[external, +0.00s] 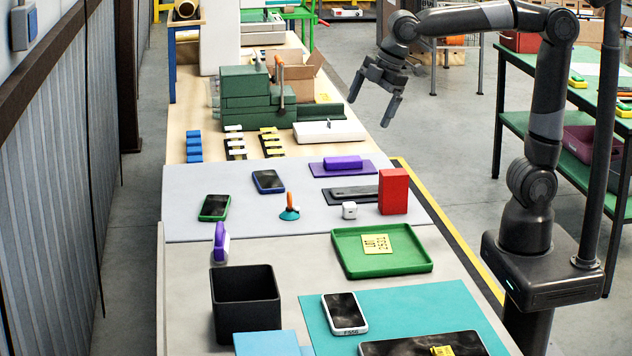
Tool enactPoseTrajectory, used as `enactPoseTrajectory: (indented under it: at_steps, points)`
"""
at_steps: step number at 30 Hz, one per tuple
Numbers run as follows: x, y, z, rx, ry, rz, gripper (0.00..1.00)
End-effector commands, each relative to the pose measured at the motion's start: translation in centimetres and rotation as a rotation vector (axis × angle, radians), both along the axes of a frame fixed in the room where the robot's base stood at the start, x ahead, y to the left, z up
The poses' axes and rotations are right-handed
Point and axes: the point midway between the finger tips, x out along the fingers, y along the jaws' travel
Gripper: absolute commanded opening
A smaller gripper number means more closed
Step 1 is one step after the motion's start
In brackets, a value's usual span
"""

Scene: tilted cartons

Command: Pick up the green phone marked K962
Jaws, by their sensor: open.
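My gripper (373,108) is open and empty, in the air at the table's right edge. It is well apart from the green phone, up and to the right of it.
On the grey mat (190,232) stand a red box (392,191), a small white cube (349,210) and an orange-teal item (289,208). A purple item (220,243), black bin (245,300) and green tray (345,262) are nearer. Space around the green phone is clear.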

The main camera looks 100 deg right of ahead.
Motion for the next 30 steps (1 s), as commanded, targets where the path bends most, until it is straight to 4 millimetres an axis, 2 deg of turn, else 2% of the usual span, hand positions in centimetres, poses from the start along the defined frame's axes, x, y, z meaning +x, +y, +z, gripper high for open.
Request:
enactPoseTrajectory:
  at_steps: [1, 3, 8, 14, 23, 30]
  points:
    - [1.9, -0.6, 0.0, -0.023, 0.018, 0.034, 1.00]
    - [4.3, -1.3, 0.1, -0.059, 0.038, 0.090, 1.00]
    - [9.7, -3.0, -0.3, -0.136, 0.092, 0.221, 1.00]
    - [16.2, -5.2, -2.0, -0.230, 0.165, 0.384, 1.00]
    - [24.9, -8.5, -6.7, -0.359, 0.290, 0.640, 1.00]
    - [30.5, -10.8, -12.2, -0.446, 0.403, 0.855, 1.00]
